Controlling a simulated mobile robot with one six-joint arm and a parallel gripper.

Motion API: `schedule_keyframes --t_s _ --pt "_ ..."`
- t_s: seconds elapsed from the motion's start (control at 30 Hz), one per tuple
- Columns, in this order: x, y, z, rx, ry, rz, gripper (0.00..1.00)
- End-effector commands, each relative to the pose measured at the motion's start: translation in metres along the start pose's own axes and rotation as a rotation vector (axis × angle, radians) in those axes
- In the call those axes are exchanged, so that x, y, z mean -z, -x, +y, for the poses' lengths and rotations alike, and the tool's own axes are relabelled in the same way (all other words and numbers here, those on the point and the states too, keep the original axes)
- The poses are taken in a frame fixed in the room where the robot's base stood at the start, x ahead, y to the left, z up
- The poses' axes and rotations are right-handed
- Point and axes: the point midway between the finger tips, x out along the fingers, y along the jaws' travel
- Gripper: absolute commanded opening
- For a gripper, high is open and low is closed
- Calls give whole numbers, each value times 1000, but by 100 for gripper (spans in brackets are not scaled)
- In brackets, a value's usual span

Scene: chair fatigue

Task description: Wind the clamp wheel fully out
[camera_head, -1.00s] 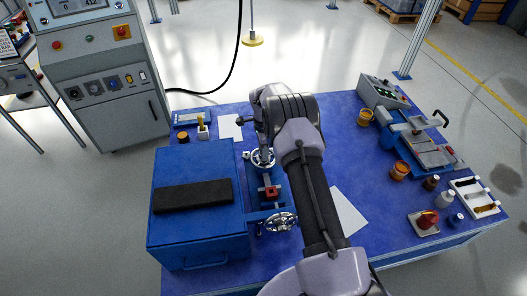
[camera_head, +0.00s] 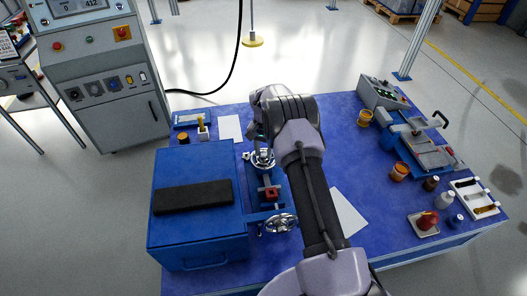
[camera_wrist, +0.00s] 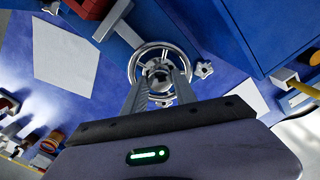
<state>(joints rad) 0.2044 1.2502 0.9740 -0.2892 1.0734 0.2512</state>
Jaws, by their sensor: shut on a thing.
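The clamp wheel (camera_head: 264,161) is a silvery spoked handwheel at the far end of a blue fixture with a red block (camera_head: 271,193). In the wrist view its rim (camera_wrist: 132,65) circles my fingertips. My gripper (camera_wrist: 162,82) points down at the wheel's middle, and its two fingers are shut on the hub, one on each side. The exact finger contact is partly hidden by the fingers themselves. In the head view my wrist covers much of the gripper (camera_head: 261,150). A second handwheel (camera_head: 281,222) sits at the near end of the fixture, apart from my gripper.
A blue box with a black pad (camera_head: 193,197) stands close to the left of the fixture. A star-shaped knob (camera_wrist: 204,69) is beside the wheel. White paper (camera_head: 348,212) lies to the right. Jars, bottles and a blue-grey device (camera_head: 424,150) stand farther right.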

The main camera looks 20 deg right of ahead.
Motion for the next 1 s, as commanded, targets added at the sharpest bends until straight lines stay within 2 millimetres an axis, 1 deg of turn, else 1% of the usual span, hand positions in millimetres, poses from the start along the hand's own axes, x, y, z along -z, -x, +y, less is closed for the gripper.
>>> schedule_keyframes --t_s 1.0 --pt "0 0 0 0 960 0 0"
